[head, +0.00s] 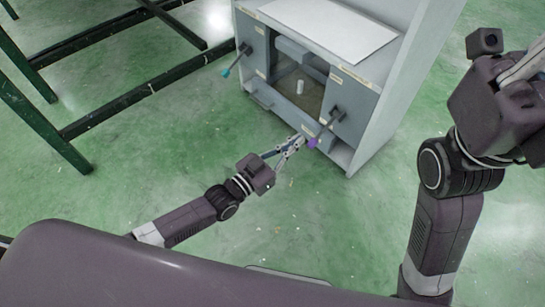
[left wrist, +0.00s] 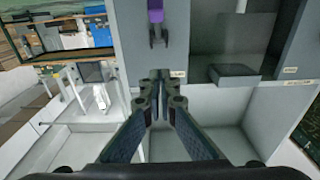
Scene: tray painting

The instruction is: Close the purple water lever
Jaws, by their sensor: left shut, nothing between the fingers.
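The purple lever (head: 312,143) sticks out from the right side of the front of a grey cabinet (head: 357,120). It also shows at the top of the left wrist view (left wrist: 156,14). My left gripper (head: 301,138) is at the cabinet front, just left of the purple tip in the head view. In the left wrist view its fingertips (left wrist: 160,78) are together with nothing between them, and the lever is beyond them and apart in the picture. Whether they touch the cabinet, I cannot tell. My right arm is at the right of the head view, but its fingers are not visible.
A teal lever (head: 232,66) sticks out at the cabinet's left side. A small white cylinder (head: 300,87) stands in the cabinet's opening. A white sheet (head: 330,28) lies on top. Dark green metal frames (head: 120,103) stand at the left.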

